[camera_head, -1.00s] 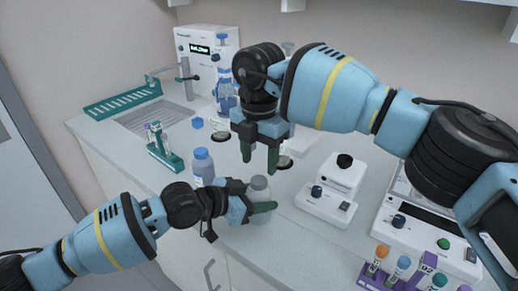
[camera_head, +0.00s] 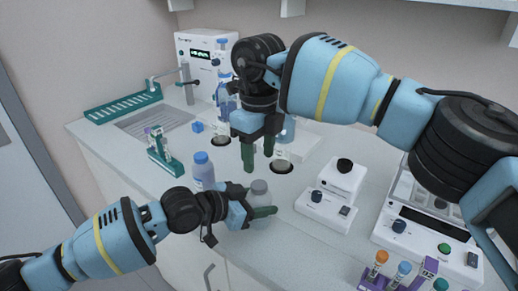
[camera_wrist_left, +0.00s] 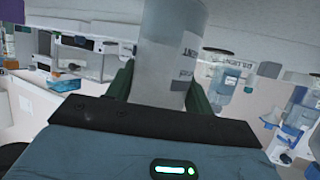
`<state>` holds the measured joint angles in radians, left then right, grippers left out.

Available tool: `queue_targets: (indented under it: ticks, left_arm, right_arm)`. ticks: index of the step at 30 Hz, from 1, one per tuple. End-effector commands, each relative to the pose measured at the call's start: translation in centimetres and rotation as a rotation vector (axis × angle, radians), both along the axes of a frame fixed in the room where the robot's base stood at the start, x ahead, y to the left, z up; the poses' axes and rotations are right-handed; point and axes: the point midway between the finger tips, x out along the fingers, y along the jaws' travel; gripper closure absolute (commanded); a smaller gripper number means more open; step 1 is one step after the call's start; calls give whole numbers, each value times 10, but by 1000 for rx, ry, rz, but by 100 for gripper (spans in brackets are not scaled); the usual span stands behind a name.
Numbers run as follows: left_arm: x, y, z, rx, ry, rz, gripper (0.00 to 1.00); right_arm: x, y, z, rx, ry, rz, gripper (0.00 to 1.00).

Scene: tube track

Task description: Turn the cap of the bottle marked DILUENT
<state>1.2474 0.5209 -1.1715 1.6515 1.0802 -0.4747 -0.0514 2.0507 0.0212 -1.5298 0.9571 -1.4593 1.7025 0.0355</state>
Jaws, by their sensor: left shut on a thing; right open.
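A translucent bottle with a pale grey cap (camera_head: 259,188) stands at the counter's front edge in the head view. My left gripper (camera_head: 252,213) is shut around its body from the left. In the left wrist view the bottle (camera_wrist_left: 172,45) rises between the green fingers, and its label shows letters ending in "ENT"; the rest is turned away. My right gripper (camera_head: 259,152) is open and empty, pointing down above and slightly behind the cap, with a gap between. Whether the bottle touches the counter is hidden.
A blue-capped bottle (camera_head: 202,168) stands just left of the held one. A teal tube rack (camera_head: 165,160) is farther left. A white device with a black knob (camera_head: 330,195) is at right, and a purple tube rack (camera_head: 395,283) at lower right.

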Motion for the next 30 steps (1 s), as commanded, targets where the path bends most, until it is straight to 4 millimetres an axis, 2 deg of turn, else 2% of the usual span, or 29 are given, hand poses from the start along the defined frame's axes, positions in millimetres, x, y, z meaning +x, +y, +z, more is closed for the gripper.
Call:
queue_targets:
  ticks: [6, 12, 25, 30]
  left_arm:
    - [0, 0, 0, 0, 0, 0, 100]
    - [0, 0, 0, 0, 0, 0, 100]
    - [0, 0, 0, -1, -1, 0, 100]
    - [0, 0, 0, -1, -1, 0, 100]
  right_arm:
    - [0, 0, 4, -1, -1, 277, 49]
    - [0, 0, 6, -1, -1, 404, 49]
    - [0, 0, 6, -1, -1, 425, 49]
    - [0, 0, -6, 0, 0, 425, 49]
